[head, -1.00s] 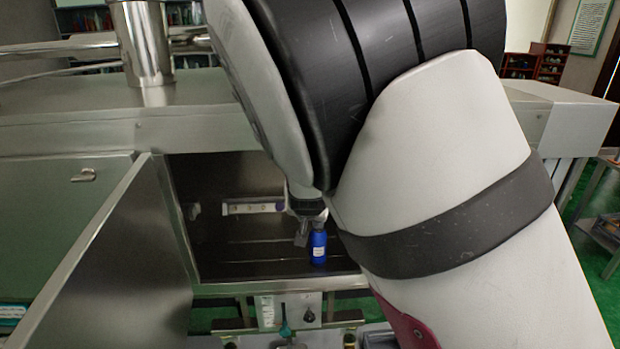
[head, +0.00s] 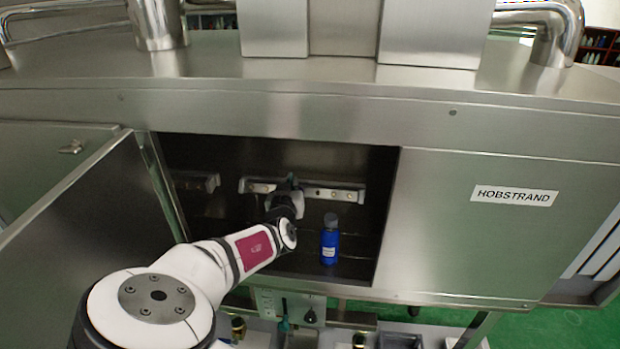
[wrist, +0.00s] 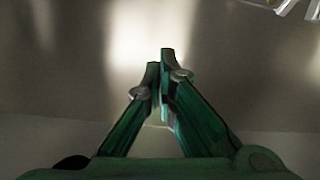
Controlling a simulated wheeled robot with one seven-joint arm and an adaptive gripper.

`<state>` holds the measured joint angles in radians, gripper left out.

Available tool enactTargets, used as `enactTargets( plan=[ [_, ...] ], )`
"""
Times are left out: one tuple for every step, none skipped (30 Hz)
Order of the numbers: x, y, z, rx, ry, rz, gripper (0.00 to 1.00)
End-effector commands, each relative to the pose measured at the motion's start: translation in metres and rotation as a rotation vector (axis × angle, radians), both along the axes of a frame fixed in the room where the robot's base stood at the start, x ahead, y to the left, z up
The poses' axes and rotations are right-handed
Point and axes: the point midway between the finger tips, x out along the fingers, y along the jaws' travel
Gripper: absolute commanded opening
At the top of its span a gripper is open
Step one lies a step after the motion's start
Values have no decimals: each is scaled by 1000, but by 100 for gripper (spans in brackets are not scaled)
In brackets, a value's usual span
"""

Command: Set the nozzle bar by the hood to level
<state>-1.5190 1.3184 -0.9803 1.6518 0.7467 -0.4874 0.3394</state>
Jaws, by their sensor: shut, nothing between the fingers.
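A pale nozzle bar (head: 335,194) with several round fittings is on the back wall of the open steel cabinet, in the middle of the head view. It runs roughly parallel to the opening's upper edge; its exact tilt I cannot tell. My gripper (head: 291,183) is inside the cabinet in front of the bar and hides part of its middle. Whether it touches the bar I cannot tell. In the wrist view my gripper (wrist: 161,68) has its green fingers together with nothing between them, facing a blurred metal wall. A bright piece of metal (wrist: 292,7) shows at that view's upper right.
A blue bottle (head: 329,245) stands in the cabinet, right of my arm. A second short bar (head: 196,182) is at the left. The open door (head: 85,225) flanks the opening at left; a closed panel (head: 480,235) labelled HOBSTRAND is at right. Small fittings (head: 284,310) sit below.

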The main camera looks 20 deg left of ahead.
Motion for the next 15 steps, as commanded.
enactTargets(
  plan=[
    [-2,3,0,-1,-6,6,0],
    [-2,4,0,-1,-7,7,0],
    [-2,4,0,0,-8,9,0],
    [-2,4,0,0,-8,9,0],
    [-2,4,0,0,-9,8,0],
    [-2,4,0,1,-8,8,0],
    [-2,3,0,0,-7,7,0],
    [-2,3,0,0,-7,7,0],
    [-2,3,0,0,-8,6,0],
    [-2,3,0,0,-8,6,0],
    [-1,3,0,0,-8,6,0],
    [-1,3,0,0,-8,6,0],
    [0,3,0,0,-8,6,0],
    [2,4,-1,0,-8,6,0],
    [4,4,-1,0,-8,6,0]
  ],
)
